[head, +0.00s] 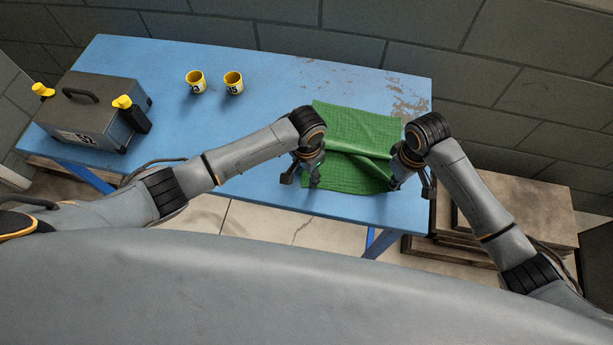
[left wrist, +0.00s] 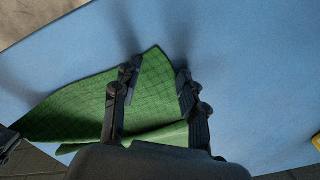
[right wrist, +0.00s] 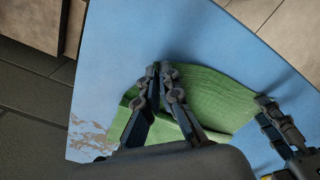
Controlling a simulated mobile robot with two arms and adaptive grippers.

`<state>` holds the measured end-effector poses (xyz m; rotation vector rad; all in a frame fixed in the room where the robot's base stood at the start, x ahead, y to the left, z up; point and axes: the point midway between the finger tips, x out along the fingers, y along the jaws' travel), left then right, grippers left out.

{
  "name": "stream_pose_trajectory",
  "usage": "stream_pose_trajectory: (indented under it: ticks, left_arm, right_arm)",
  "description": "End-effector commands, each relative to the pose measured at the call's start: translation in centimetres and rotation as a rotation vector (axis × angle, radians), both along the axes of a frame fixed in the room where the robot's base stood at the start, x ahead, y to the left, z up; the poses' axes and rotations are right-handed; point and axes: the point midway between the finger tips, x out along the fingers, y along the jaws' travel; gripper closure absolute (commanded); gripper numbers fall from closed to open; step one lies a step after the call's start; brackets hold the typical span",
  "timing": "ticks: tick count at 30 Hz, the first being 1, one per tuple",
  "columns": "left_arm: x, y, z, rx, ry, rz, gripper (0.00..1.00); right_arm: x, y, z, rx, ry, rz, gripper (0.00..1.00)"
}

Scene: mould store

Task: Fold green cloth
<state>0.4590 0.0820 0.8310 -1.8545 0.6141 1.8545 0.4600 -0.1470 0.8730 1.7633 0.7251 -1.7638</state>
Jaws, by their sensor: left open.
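The green cloth (head: 355,125) lies on the blue table near its front edge. A raised crease runs across it toward my right gripper, and its near part lies in a flap. My left gripper (head: 302,182) is open at the cloth's near left corner. In the left wrist view, a corner of the cloth (left wrist: 152,68) lies between the parted fingers (left wrist: 160,68). My right gripper (head: 408,185) is at the cloth's near right side. In the right wrist view its fingertips (right wrist: 161,72) are close together at the cloth's edge (right wrist: 210,95), pinching it.
Two yellow cups (head: 233,83) stand at the back. The blue table (head: 160,130) is clear between case and cloth.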

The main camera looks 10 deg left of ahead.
Motion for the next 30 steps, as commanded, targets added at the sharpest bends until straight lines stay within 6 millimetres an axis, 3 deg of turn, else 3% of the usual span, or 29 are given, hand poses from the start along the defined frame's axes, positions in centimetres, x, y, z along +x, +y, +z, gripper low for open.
stream_pose_trajectory:
  ticks: [6,18,30]
  left_arm:
    - [-0.01,-0.01,-0.15,0.001,0.001,0.000,0.58]
    - [-0.04,0.07,-0.20,0.002,0.001,0.001,0.99]
    - [-0.03,0.11,-0.19,0.003,0.002,0.001,1.00]
  right_arm:
    - [-0.01,-0.01,-0.01,0.000,0.000,0.000,1.00]
    - [-0.01,-0.02,-0.03,-0.001,0.001,0.000,1.00]
    - [-0.01,-0.05,-0.03,-0.001,0.001,0.000,1.00]
